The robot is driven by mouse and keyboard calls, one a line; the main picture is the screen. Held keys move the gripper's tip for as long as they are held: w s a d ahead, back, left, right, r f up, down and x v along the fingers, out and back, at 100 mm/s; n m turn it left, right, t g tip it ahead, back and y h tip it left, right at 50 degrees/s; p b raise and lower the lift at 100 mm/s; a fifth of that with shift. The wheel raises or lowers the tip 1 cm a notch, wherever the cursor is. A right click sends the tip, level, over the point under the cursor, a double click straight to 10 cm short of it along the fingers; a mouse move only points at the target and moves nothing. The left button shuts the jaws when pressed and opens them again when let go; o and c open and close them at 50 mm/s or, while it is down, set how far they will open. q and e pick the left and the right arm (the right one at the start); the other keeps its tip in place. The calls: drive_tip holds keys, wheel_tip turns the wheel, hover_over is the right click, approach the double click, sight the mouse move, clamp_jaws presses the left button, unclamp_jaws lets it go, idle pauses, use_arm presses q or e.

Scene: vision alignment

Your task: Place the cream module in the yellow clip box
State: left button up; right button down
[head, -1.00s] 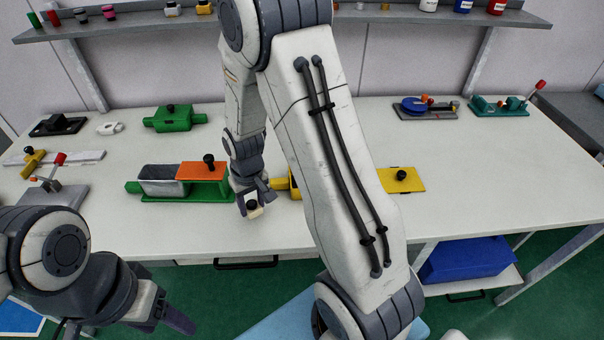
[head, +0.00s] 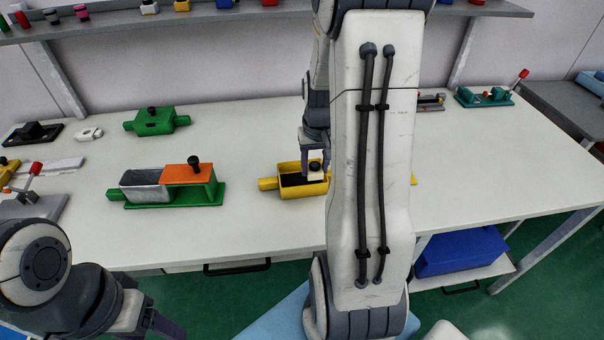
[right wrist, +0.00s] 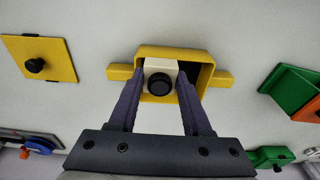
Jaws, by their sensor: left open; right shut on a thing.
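The cream module (head: 316,171) has a black round knob on top. My right gripper (head: 314,155) is shut on it, and the right wrist view shows the module (right wrist: 160,72) between the two fingers (right wrist: 158,84). The yellow clip box (head: 288,190) is open at the top with a dark inside. In the right wrist view the module overlaps the left part of the box (right wrist: 203,57) opening, and dark space shows to its right. I cannot tell whether it is above the rim or partly inside. My left gripper (head: 158,326) is open and empty at the lower left.
A yellow plate with a black knob (right wrist: 38,60) lies beside the box, mostly hidden by my right arm in the head view. A green fixture with an orange lid (head: 188,174) stands left of the box. A green clip box (head: 155,122) stands behind.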

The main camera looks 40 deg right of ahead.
hover_over(302, 182)
drive_tip(key=f, duration=0.3)
drive_tip(key=shift+s+a+p, duration=0.1)
drive_tip(key=shift+s+p, duration=0.1)
drive_tip(key=shift+p, duration=0.15)
drive_tip(key=shift+f+p, duration=0.35)
drive_tip(key=shift+f, duration=1.75)
drive_tip(key=shift+f, duration=0.1)
drive_tip(key=shift+f, duration=0.15)
drive_tip(key=shift+c, duration=1.7)
unclamp_jaws()
drive_tip(key=shift+r, duration=0.2)
